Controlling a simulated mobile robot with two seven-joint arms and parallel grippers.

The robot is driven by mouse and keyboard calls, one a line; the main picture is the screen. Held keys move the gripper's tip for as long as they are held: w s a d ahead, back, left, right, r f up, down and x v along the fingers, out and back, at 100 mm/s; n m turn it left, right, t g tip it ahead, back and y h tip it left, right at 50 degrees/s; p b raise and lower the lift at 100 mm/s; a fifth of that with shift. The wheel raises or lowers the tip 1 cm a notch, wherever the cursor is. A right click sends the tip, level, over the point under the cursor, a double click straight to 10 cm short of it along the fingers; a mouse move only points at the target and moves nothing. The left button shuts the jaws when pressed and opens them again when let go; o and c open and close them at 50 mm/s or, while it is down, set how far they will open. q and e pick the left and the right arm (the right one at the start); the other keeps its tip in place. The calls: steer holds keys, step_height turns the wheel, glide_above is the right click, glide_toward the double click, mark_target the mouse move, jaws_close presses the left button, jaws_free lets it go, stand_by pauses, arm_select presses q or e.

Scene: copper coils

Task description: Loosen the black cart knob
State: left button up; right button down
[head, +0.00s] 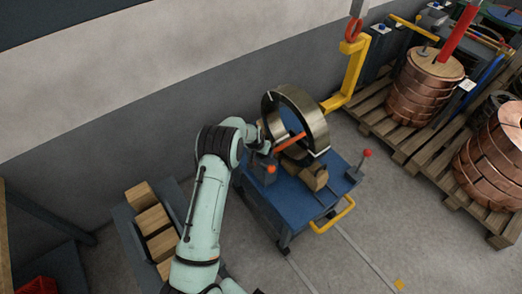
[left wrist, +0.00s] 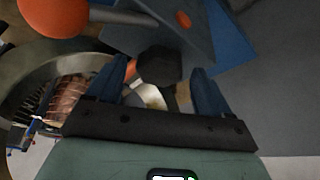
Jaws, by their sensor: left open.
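The black knob (left wrist: 160,65) shows in the left wrist view as a dark faceted head, between the two blue fingers of my left gripper (left wrist: 160,88). The fingers are open, with a gap visible on each side of the knob. I cannot tell how far the knob is from the fingertips in depth. In the head view my left gripper (head: 262,143) is at the left side of the blue cart (head: 282,208), beside the metal ring coil (head: 314,118). The knob cannot be made out there. My right gripper is not in view.
An orange ball (left wrist: 55,14) on a rod is close by in the wrist view. A red-topped lever (head: 367,153) and yellow handle (head: 334,216) are on the cart's right. A yellow hook arm (head: 353,72) is behind. Copper coils (head: 418,92) stand on pallets at right.

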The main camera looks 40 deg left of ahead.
arm_select(q)
steer(key=shift+f, duration=0.1)
steer(key=c, duration=1)
steer(key=shift+c, duration=0.2)
